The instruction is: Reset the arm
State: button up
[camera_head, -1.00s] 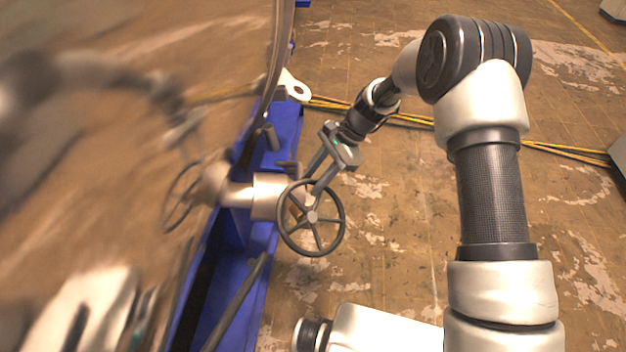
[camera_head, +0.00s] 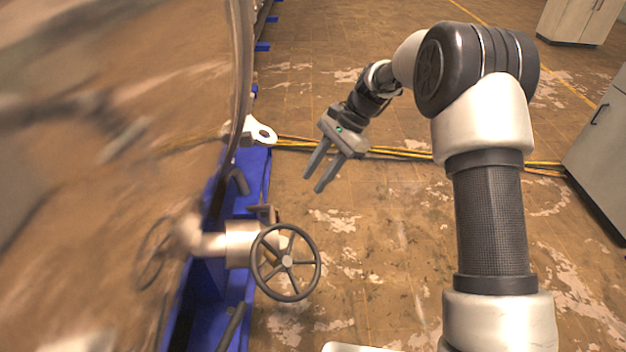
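My gripper (camera_head: 316,182) hangs in free air over the floor, its two grey fingers spread apart with nothing between them. It is above and to the right of a dark spoked handwheel (camera_head: 286,262) in the picture and does not touch it. My arm folds from the lower right up to a dark joint at the top and then down left to the gripper. The handwheel sits on a metal valve stub that sticks out from the vacuum chamber (camera_head: 130,60).
The shiny chamber wall fills the left side, with a blue frame (camera_head: 238,200) below it. Yellow cables (camera_head: 400,154) cross the floor behind the gripper. Pale cabinets (camera_head: 605,150) stand at the right. The floor between the valve and my arm is clear.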

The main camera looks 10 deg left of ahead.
dwell(0.3)
jog(key=s+d+r+n+t+h, duration=0.1)
jog(key=s+d+r+n+t, duration=0.1)
jog(key=s+d+r, duration=0.5)
jog(key=s+d+r+n+t+h, duration=0.2)
jog(key=d+r, duration=0.3)
jog(key=r, duration=0.5)
jog(key=s+d+r+n+t+h, duration=0.1)
jog(key=s+d+n+t, duration=0.2)
jog(key=s+d, duration=0.45)
jog(key=s+d+r+n+t+h, duration=0.15)
jog(key=s+d, duration=0.35)
jog(key=s, duration=0.5)
notch_tip(320, 180, up, 13)
jog(key=p, duration=1.2)
jog(key=shift+a+f, duration=0.2)
jog(key=shift+a, duration=0.05)
jog(key=shift+w+n+t, duration=0.1)
jog(key=shift+n+t, duration=0.15)
